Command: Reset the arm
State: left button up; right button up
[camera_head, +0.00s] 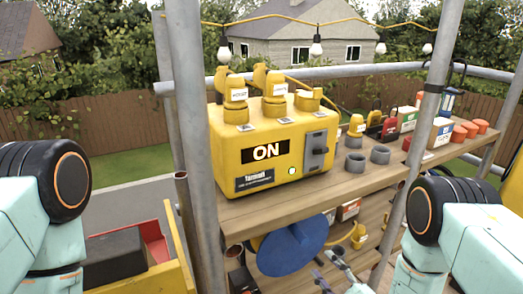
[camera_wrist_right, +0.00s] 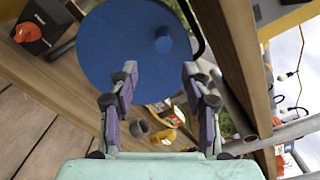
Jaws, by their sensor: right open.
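My right gripper (camera_head: 328,266) is low in the head view, below the upper wooden shelf and just right of a blue round disc (camera_head: 292,246). In the right wrist view its two fingers (camera_wrist_right: 158,76) stand apart with nothing between them, and the blue disc (camera_wrist_right: 130,45) fills the space beyond the tips. I cannot tell whether they touch it. My left arm (camera_head: 40,200) shows at the left edge, but its gripper is out of view.
Grey scaffold poles (camera_head: 198,130) rise close to both arms. Yellow plugs (camera_head: 236,98) sit on the power box. A yellow-edged bin (camera_head: 179,245) stands lower left.

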jog(key=s+d+f+n+g+h, duration=0.2)
jog(key=s+f+n+g+h, duration=0.2)
jog(key=s+f+n+g, duration=0.6)
jog(key=s+n+g+h, duration=0.1)
jog(key=s+n+g, duration=0.2)
jog(key=s, duration=0.9)
jog(key=s+r+n+g+h, duration=0.1)
jog(key=s+n+g, duration=0.2)
jog(key=s+n, duration=0.4)
jog(key=s+d, duration=0.1)
jog(key=s, duration=0.4)
jog(key=shift+s+g+h, duration=0.15)
jog(key=shift+g+h, duration=0.15)
